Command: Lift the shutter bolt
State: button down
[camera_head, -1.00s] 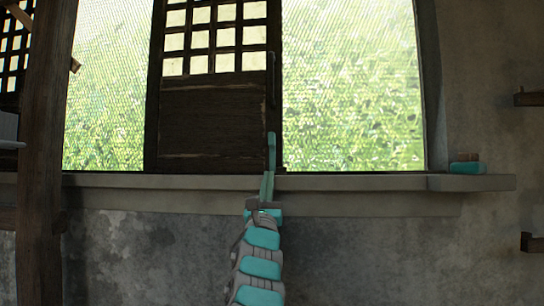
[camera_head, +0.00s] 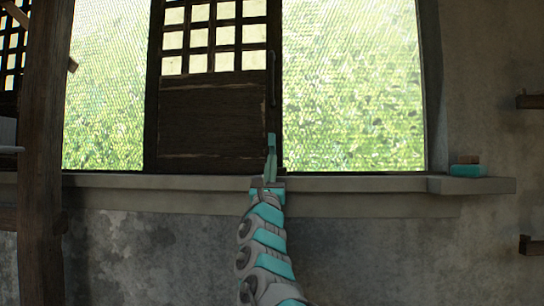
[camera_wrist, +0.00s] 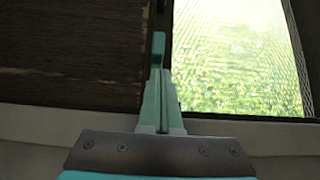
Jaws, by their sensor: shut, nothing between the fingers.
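The shutter (camera_head: 212,118) is a dark wooden panel with a lattice top, standing upright in the window. A thin dark vertical bar (camera_head: 272,78) on its right edge looks like the bolt or a handle; I cannot tell which. My gripper (camera_head: 271,140) is shut and empty, below this bar at the shutter's lower right edge. In the wrist view, the teal fingertips (camera_wrist: 158,48) are in front of the shutter's right edge, just below a dark bar end (camera_wrist: 158,18). I cannot tell whether they touch the wood. The fingers hide part of the edge.
A stone sill (camera_head: 350,184) runs below the window, close to my gripper. A wooden post (camera_head: 42,150) stands at the left. Bright mesh window areas flank the shutter.

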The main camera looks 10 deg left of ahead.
aim_at(272, 142)
jog(key=shift+p+x, duration=0.3)
jog(key=shift+x, duration=0.6)
jog(key=shift+w+r, duration=0.15)
jog(key=shift+w, duration=0.05)
jog(key=shift+r, duration=0.1)
notch_tip(272, 142, up, 4)
jog(key=p, duration=0.4)
